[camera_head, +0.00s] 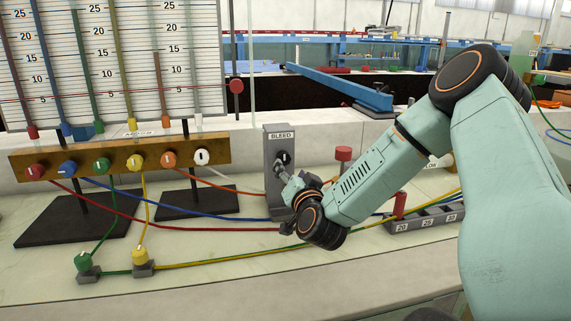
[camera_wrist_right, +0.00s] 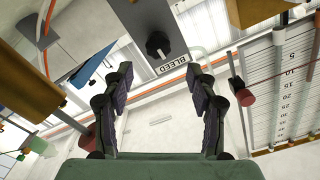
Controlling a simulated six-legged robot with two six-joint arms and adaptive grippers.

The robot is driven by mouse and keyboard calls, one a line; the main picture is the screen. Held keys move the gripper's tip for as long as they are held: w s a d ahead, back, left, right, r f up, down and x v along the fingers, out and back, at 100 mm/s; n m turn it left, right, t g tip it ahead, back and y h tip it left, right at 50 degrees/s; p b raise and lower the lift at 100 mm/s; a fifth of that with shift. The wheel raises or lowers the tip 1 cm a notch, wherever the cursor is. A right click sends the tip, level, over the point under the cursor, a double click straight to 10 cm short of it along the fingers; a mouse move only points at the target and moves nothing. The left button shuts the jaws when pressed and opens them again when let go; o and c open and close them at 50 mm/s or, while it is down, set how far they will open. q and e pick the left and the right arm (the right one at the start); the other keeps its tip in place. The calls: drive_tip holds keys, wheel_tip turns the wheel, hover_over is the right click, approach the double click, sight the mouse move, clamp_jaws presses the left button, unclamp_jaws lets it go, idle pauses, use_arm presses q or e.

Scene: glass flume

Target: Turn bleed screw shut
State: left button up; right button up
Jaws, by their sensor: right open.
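The bleed screw is a black knob (camera_head: 285,157) with a pale mark, on an upright grey block (camera_head: 270,148) labelled BLEED. My right gripper (camera_head: 283,173) is just in front of it and slightly below, partly covering the block. In the right wrist view the knob (camera_wrist_right: 158,45) lies beyond the fingertips, roughly centred between them. The right gripper (camera_wrist_right: 160,82) is open, with nothing between its fingers and a gap to the knob. My left gripper is not in view.
A wooden rail (camera_head: 120,157) with several coloured knobs stands at left before a striped gauge board (camera_head: 110,60). Coloured tubes cross the bench around the block. A red-capped post (camera_head: 343,154) stands right of it. A grey numbered tray (camera_head: 425,220) lies at right.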

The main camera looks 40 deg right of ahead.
sight(285, 160)
drive_tip(key=w+d+n, duration=0.1)
drive_tip(key=w, duration=0.1)
drive_tip(key=w+d+n+b, duration=0.1)
drive_tip(key=w+n, duration=0.1)
drive_tip(key=w+d+n+b, duration=0.1)
drive_tip(key=w, duration=0.1)
drive_tip(key=shift+d+f, duration=0.2)
drive_tip(key=shift+w+d+r+b, duration=0.1)
drive_tip(key=shift+w+d+b, duration=0.2)
drive_tip(key=shift+w, duration=0.25)
drive_tip(key=shift+c, duration=0.2)
drive_tip(key=c, duration=1.1)
drive_tip(key=shift+p, duration=0.3)
